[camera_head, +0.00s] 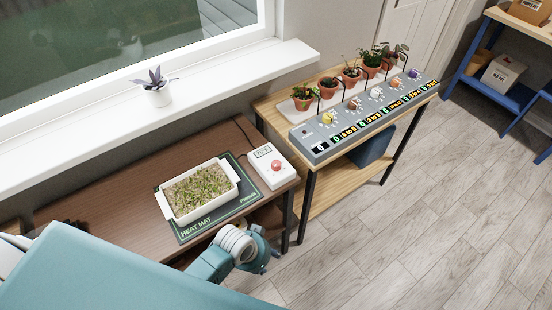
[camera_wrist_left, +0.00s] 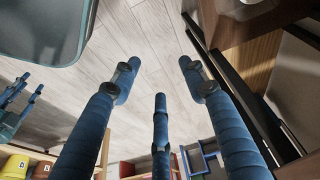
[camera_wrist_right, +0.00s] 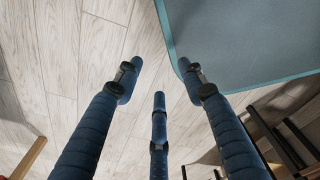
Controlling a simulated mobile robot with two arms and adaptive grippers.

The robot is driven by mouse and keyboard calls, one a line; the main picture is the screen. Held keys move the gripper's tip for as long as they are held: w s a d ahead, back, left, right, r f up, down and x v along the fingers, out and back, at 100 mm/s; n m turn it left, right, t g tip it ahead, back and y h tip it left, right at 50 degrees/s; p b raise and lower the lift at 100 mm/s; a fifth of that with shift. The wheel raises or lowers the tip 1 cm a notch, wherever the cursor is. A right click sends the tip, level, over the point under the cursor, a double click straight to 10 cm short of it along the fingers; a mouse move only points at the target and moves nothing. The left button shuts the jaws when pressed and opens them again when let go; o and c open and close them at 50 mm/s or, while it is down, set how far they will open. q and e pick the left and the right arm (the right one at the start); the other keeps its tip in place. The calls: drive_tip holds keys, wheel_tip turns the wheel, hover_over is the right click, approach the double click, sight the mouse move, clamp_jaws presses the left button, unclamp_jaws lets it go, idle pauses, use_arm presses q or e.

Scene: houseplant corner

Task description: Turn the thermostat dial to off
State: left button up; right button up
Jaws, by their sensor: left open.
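The thermostat (camera_head: 269,167) is a white box with a small display, on the right end of the brown table.
A white seedling tray (camera_head: 171,212) stands on the green heat mat (camera_head: 186,233), left of the thermostat. A wooden stand (camera_head: 266,108) at right holds a grey control panel (camera_head: 316,154) and several potted plants. A potted plant (camera_head: 157,97) is on the windowsill. The floor at right is clear.

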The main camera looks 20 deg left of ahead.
use_arm(q)
drive_tip(key=w+d+r+m+h, duration=0.1)
drive_tip(key=w+d+r+m, duration=0.65)
drive_tip(key=w, duration=0.25)
drive_tip(key=m+g+y+p, duration=0.2)
drive_tip(key=m+g+y, duration=0.1)
drive_tip(key=m, duration=1.2)
approach(276, 163)
wheel_tip(276, 163, down, 9)
drive_tip(key=shift+s+f+p, duration=0.1)
drive_tip(key=shift+s+p, duration=0.1)
drive_tip(key=shift+p, duration=0.65)
use_arm(e)
drive_tip(key=r, duration=0.2)
drive_tip(key=w+r, duration=0.1)
drive_tip(key=shift+r, duration=0.4)
use_arm(q)
clamp_jaws()
